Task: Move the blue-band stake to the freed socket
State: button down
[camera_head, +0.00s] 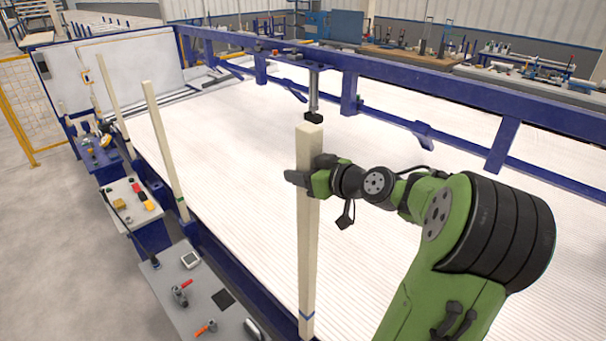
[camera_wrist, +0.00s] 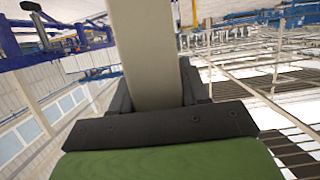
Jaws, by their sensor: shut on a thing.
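The blue-band stake (camera_head: 308,235) is a long square cream post, upright in the head view, with a blue band near its lower end. My gripper (camera_head: 311,180) is shut on its upper part, coming from the right. In the wrist view the stake (camera_wrist: 150,55) fills the space between the jaws (camera_wrist: 152,105). The stake's foot runs to the bottom of the head view, so I cannot tell whether it sits in a socket. The freed socket cannot be made out.
Another cream stake (camera_head: 165,150) with a green band stands on the blue frame's near edge, and a third (camera_head: 115,105) stands farther back. A bed of white pipes (camera_head: 250,150) spans the frame. Grey side tables (camera_head: 205,300) with tools line the left. A blue beam (camera_head: 400,70) crosses behind.

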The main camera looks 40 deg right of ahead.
aim_at(303, 133)
notch_tip(303, 133, up, 3)
jog(key=shift+f+p, duration=0.2)
jog(key=shift+p, duration=0.4)
jog(key=shift+r, duration=3.45)
